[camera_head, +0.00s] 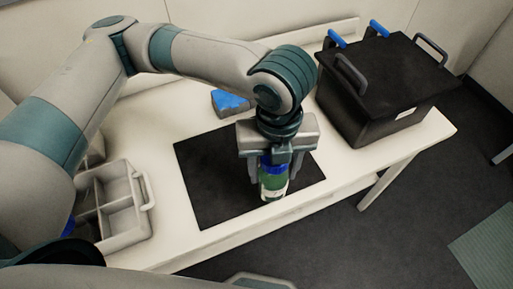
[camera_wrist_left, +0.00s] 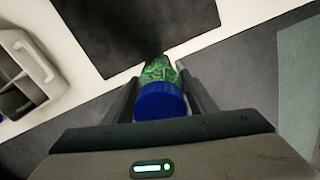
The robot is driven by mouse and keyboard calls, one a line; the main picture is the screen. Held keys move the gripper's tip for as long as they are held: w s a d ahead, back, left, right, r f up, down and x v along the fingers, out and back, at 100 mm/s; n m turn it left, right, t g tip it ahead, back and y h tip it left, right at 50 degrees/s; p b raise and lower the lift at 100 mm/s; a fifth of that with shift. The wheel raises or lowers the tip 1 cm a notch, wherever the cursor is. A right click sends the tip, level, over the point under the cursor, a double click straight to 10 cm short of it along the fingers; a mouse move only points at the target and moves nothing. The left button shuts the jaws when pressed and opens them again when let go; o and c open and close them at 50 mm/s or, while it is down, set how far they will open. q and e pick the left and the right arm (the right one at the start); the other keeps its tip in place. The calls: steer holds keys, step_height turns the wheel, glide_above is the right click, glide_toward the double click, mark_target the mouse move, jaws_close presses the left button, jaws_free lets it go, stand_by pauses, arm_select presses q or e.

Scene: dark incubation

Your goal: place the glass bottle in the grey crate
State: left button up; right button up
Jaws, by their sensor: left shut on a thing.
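The glass bottle (camera_head: 272,184) is green with a blue cap and a pale label. My left gripper (camera_head: 273,174) is shut on it from above and holds it upright near the front edge of a black mat. In the left wrist view the blue cap (camera_wrist_left: 160,101) and green glass (camera_wrist_left: 159,70) sit between the two fingers (camera_wrist_left: 158,92). Whether the bottle's base touches the table is hard to tell. The grey crate (camera_head: 147,192), with compartments and a handle, stands at the left of the table, partly behind my left arm. It also shows in the left wrist view (camera_wrist_left: 41,62). My right gripper is out of view.
The black mat (camera_head: 205,190) lies mid-table. A large black lidded box (camera_head: 343,107) with handles stands at the right. A blue-topped object (camera_head: 230,102) lies behind the mat. The white table (camera_head: 165,255) drops off at its front edge to dark floor.

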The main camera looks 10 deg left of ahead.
arm_select(q)
steer(key=shift+w+a+n, duration=0.35)
steer(key=shift+w+n, duration=0.1)
steer(key=shift+n, duration=0.45)
steer(key=w+a+r+n, duration=0.2)
steer(key=w+a+n, duration=0.4)
steer(key=n, duration=0.9)
steer(key=w+a+r+n, duration=0.2)
steer(key=w+a+n, duration=0.4)
steer(key=a+n, duration=0.5)
steer(key=n, duration=0.4)
steer(key=shift+w+r+n, duration=0.15)
steer(key=shift+r+n, duration=0.05)
steer(key=shift+n, duration=0.2)
